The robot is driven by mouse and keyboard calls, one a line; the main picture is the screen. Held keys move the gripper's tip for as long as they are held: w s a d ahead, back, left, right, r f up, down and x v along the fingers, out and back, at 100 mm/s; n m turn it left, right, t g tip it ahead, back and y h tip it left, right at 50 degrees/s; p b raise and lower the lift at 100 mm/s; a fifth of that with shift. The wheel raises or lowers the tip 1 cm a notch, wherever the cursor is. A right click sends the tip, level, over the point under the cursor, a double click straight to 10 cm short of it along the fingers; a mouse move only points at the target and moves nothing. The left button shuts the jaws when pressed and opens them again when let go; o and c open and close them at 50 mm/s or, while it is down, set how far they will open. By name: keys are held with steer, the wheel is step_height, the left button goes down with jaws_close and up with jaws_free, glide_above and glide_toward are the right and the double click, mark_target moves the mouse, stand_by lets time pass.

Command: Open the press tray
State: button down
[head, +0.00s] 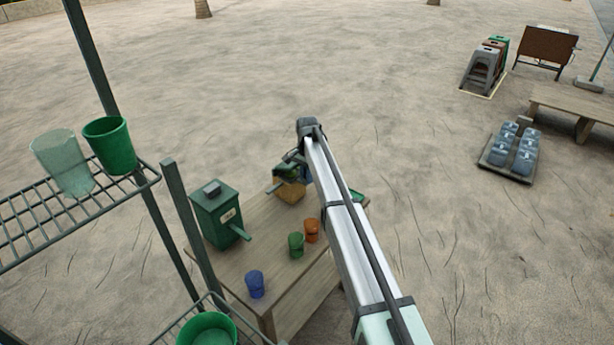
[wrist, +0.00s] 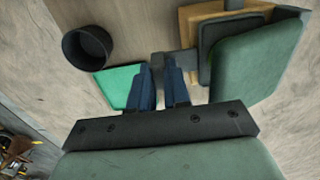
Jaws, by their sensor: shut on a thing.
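The press (wrist: 192,22) appears at the top right of the wrist view, with a tan board, a dark plate and a thick green block. A grey bar-like part (wrist: 170,60) runs from it towards my fingers. My gripper (wrist: 160,78) has its blue fingers close together, shut on what looks like this grey part; the fingers hide the exact contact. In the head view my gripper (head: 301,169) is above the tan part of the press (head: 289,191), at the back of the table. My arm hides much of it there, and I cannot make out the tray's opening.
The wooden table (head: 262,225) carries a green box (head: 215,217) with a lever, and blue (head: 254,285), green (head: 296,244) and orange (head: 312,230) cups. A dark cup (wrist: 88,47) and flat green piece (wrist: 119,86) are near my fingers. A wire rack (head: 60,215) stands left.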

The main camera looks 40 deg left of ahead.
steer(key=d, duration=0.7)
steer(key=shift+d, duration=0.15)
steer(key=c, duration=1.1)
jaws_free()
steer(key=shift+r, duration=0.15)
step_height(320, 180, up, 14)
steer(key=shift+f, duration=0.2)
